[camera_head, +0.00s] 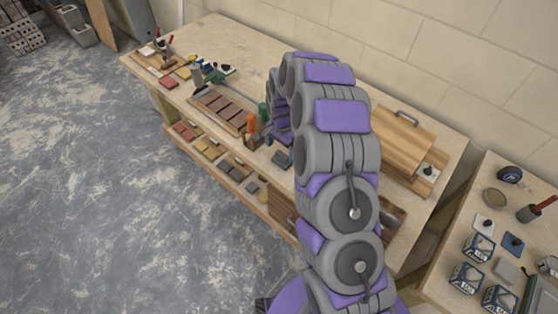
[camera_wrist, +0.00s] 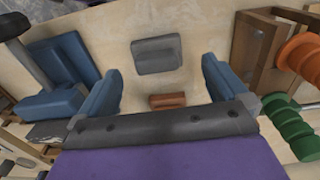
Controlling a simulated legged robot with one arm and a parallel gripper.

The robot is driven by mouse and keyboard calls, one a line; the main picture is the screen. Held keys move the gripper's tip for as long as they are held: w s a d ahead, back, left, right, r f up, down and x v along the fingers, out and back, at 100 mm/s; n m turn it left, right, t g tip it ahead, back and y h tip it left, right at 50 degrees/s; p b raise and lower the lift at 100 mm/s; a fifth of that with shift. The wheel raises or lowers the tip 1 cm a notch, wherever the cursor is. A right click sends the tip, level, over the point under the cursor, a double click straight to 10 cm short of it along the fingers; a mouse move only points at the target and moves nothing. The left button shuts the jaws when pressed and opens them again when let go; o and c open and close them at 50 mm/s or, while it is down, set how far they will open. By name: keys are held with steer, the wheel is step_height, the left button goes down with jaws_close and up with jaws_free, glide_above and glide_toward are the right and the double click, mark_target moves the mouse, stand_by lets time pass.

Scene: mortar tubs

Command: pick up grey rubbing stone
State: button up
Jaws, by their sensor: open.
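A grey block with a raised middle, which looks like the grey rubbing stone (camera_wrist: 157,53), lies on the bench top in the wrist view. My gripper (camera_wrist: 161,86) is open and empty, its two blue fingers apart. The block lies beyond the fingertips in the picture, roughly centred between them, and is not touched. In the head view my gripper is at the arm's purple end, partly covered by the arm, and I cannot make out its fingers. I cannot tell for certain which grey piece there is the same stone.
A small reddish-brown block (camera_wrist: 167,101) lies between the fingers in the wrist view. A blue block (camera_wrist: 66,62) is at left; a wooden block (camera_wrist: 256,45) with orange and green ridged handles stands close at right.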

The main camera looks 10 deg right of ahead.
mark_target(280, 154)
steer(key=shift+s+d+f, duration=0.1)
steer(key=shift+d+f, duration=0.6)
steer(key=shift+d, duration=0.05)
steer(key=f, duration=0.1)
steer(key=f+b, duration=0.1)
steer(key=f, duration=0.1)
steer(key=shift+a+f, duration=0.3)
steer(key=shift+a, duration=0.05)
steer(key=shift+a+f, duration=0.1)
steer(key=shift+a, duration=0.65)
steer(key=shift+d, duration=0.8)
steer(key=c, duration=0.5)
steer(key=shift+d, duration=0.2)
steer(key=shift+c, duration=1.3)
steer(key=shift+a, duration=0.8)
steer(key=c, duration=0.4)
